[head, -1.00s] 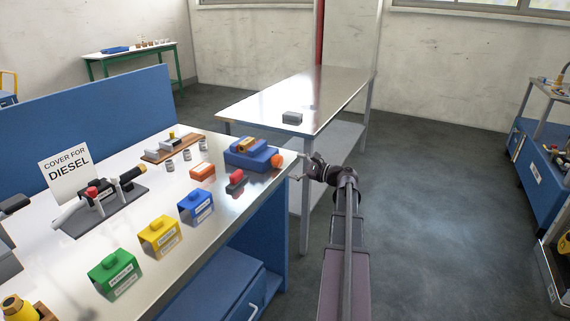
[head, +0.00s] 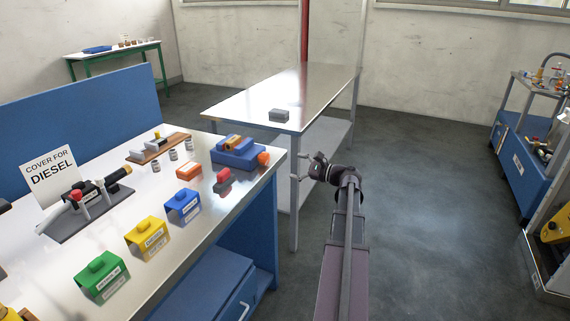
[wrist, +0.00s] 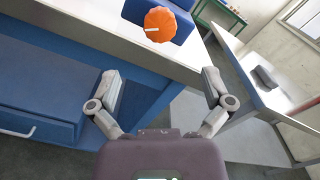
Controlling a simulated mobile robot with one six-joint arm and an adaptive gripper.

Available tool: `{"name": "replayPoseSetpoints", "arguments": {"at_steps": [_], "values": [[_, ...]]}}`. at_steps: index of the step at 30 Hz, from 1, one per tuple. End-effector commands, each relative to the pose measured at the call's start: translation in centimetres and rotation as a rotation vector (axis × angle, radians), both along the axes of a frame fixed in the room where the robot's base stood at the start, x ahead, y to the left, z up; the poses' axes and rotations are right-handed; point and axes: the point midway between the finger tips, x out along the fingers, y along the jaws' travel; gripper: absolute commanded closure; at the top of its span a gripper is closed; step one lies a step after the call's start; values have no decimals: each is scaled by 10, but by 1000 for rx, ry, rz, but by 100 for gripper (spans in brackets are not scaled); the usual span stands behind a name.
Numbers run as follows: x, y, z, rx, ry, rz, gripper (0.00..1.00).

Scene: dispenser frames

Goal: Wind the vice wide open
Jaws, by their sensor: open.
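The blue vice (head: 238,153) sits at the right end of the steel-topped workbench.
Near the vice stand a red-handled stamp (head: 223,178) and an orange cover (head: 188,170). Blue (head: 182,206), yellow (head: 147,238) and green (head: 102,276) covers line the bench front. A steel table (head: 325,88) with a grey block (head: 279,115) stands behind.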

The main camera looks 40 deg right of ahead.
Motion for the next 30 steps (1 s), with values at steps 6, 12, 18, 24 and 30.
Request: {"name": "replayPoseSetpoints", "arguments": {"at_steps": [6, 12, 18, 24, 30], "values": [[-5, -3, 0, 137, 57, 0, 0], [-11, -6, 0, 310, 129, 0, 0], [-14, -8, 0, 393, 163, -1, 0], [-14, -8, 0, 397, 165, -1, 0], [-13, -8, 0, 395, 164, 0, 0]]}}
